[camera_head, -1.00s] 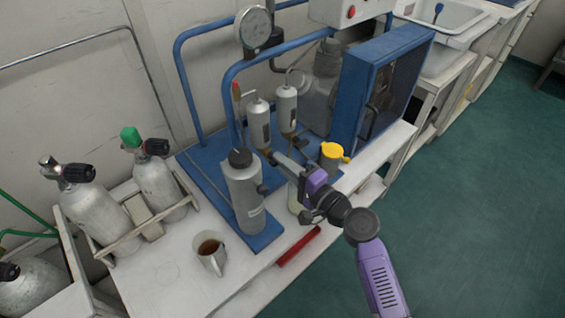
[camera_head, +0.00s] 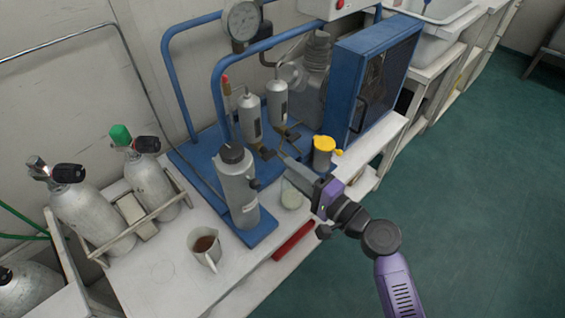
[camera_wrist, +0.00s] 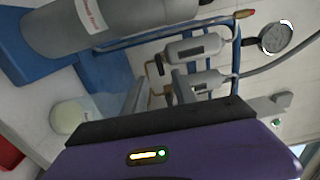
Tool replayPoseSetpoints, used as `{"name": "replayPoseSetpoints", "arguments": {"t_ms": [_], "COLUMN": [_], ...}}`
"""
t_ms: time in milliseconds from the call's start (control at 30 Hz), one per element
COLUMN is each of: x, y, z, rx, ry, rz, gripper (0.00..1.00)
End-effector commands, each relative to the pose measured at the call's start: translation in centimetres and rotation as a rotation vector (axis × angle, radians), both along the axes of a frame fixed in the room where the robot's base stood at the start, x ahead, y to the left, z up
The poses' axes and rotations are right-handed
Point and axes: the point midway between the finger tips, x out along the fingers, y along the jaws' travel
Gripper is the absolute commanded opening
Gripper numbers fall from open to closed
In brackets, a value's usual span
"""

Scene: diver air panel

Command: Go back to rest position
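My gripper (camera_head: 291,168) is at the front edge of the blue compressor stand (camera_head: 207,148), right of the large grey cylinder (camera_head: 238,188) and in front of the two small filter canisters (camera_head: 264,114). In the wrist view its two fingers (camera_wrist: 157,92) stand apart, with nothing visible between them. The canisters (camera_wrist: 195,48) lie beyond the fingertips there, and the grey cylinder (camera_wrist: 115,25) is at upper left. My purple forearm reaches in from the lower right of the head view.
A yellow-capped container (camera_head: 323,152) and a pale jar (camera_head: 291,194) are close to my gripper. A red bar (camera_head: 294,241) and a mug of brown liquid (camera_head: 205,248) are on the white bench (camera_head: 165,285). Gas cylinders (camera_head: 90,205) stand left. Open green floor (camera_head: 470,180) lies right.

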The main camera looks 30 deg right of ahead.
Motion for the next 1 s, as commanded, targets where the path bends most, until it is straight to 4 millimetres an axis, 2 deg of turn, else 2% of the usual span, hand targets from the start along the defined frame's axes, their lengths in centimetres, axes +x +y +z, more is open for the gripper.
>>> {"name": "replayPoseSetpoints", "arguments": {"t_ms": [200, 700, 767, 900, 1000], "x": [-1.2, -1.2, -1.1, -0.6, -1.8], "y": [-0.5, -0.5, -0.9, -3.0, -4.4], "z": [0.0, 0.0, 0.1, 0.7, 0.4], "rx": [-0.001, -0.005, -0.018, -0.153, -0.305], "ry": [0.000, -0.003, -0.006, -0.030, -0.029], "rz": [-0.002, -0.003, -0.021, -0.115, -0.198], "gripper": [0.33, 0.33, 0.33, 0.33, 0.33]}}
